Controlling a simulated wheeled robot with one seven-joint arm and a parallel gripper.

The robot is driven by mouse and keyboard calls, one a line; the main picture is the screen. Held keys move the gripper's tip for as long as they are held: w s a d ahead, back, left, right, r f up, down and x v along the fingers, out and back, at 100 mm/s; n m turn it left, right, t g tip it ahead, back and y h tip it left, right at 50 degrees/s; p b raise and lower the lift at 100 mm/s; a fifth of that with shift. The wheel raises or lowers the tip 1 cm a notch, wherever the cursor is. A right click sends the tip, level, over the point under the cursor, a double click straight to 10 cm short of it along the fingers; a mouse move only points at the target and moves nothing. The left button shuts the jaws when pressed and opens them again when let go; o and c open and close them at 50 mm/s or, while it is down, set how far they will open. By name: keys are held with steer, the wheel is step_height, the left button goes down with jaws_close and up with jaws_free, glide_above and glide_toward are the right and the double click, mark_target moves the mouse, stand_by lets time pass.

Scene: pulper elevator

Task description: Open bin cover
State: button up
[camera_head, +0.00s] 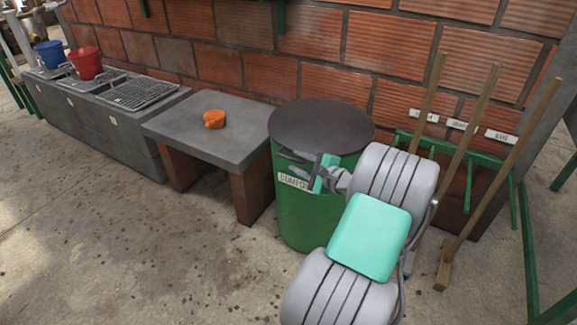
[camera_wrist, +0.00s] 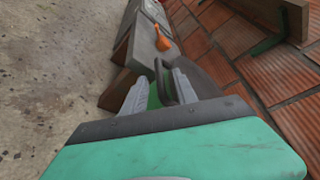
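The bin (camera_head: 300,215) is a green round drum with a white label on its front. Its dark round cover (camera_head: 322,124) lies flat on top, closed. In the wrist view the cover (camera_wrist: 212,84) is partly hidden by my gripper. A dark handle (camera_wrist: 166,86) shows at the bin's near side. My gripper (camera_head: 300,166) is at the front of the bin, just below the cover's rim. In the wrist view, my gripper's (camera_wrist: 162,84) two grey fingers are apart, with the handle between them. I cannot tell whether either finger touches it.
A grey-topped brick table (camera_head: 180,132) with an orange object (camera_head: 214,119) stands left of the bin. Wooden-handled tools (camera_head: 490,175) lean at the right by a green rack. A brick wall (camera_head: 240,75) stands behind. The concrete floor in front is free.

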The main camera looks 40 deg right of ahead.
mark_target(293, 159)
steer(key=b+x, duration=0.1)
steer(key=x, duration=0.3)
steer(key=shift+w+f, duration=0.15)
steer(key=shift+w, duration=0.25)
steer(key=shift+c, duration=0.3)
jaws_close()
stand_by(0.7)
